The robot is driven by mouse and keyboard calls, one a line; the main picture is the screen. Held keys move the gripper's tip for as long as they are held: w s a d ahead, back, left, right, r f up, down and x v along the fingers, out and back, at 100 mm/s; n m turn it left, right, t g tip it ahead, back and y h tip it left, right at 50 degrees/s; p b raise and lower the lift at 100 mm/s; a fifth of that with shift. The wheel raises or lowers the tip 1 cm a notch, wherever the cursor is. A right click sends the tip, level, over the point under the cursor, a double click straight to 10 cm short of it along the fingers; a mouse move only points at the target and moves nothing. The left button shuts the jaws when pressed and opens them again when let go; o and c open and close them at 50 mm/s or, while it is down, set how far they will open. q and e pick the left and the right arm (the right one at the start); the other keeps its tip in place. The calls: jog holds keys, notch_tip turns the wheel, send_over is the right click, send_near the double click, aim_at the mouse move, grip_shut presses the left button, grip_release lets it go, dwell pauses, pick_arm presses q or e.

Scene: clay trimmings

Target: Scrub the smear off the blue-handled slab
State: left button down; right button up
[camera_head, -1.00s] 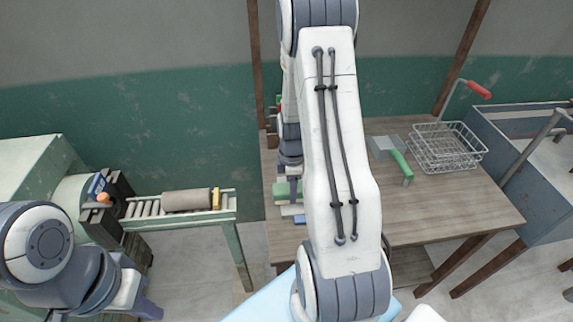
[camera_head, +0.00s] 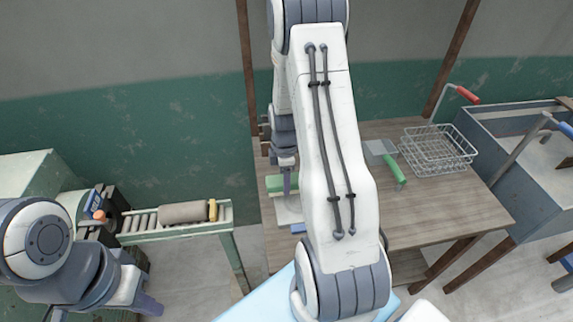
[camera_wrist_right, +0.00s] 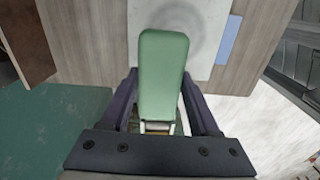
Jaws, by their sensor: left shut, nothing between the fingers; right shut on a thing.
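The slab (camera_wrist_right: 205,14) is a pale plate lying on the wooden table, with a faint grey ring-shaped smear (camera_wrist_right: 200,40) on it. Its blue handle (camera_wrist_right: 228,40) shows at its right in the wrist view, and also in the head view (camera_head: 298,228). My right gripper (camera_wrist_right: 160,98) is shut on a green block-like scrubber (camera_wrist_right: 165,75), which is over the slab and covers part of it. Whether the scrubber touches the slab I cannot tell. In the head view the scrubber (camera_head: 281,184) is partly behind my right arm. My left gripper (camera_head: 150,306) is low at the left, shut and empty.
A green-handled tool (camera_head: 396,172) and a wire basket (camera_head: 438,150) with a red handle are on the table (camera_head: 450,213) to the right. A grey trough (camera_head: 530,165) stands beyond.

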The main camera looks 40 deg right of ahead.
jog(key=shift+a+r+p, duration=0.1)
jog(key=shift+r+p, duration=0.2)
jog(key=shift+r, duration=0.45)
jog(key=shift+r+p, duration=1)
jog(key=shift+r, duration=0.2)
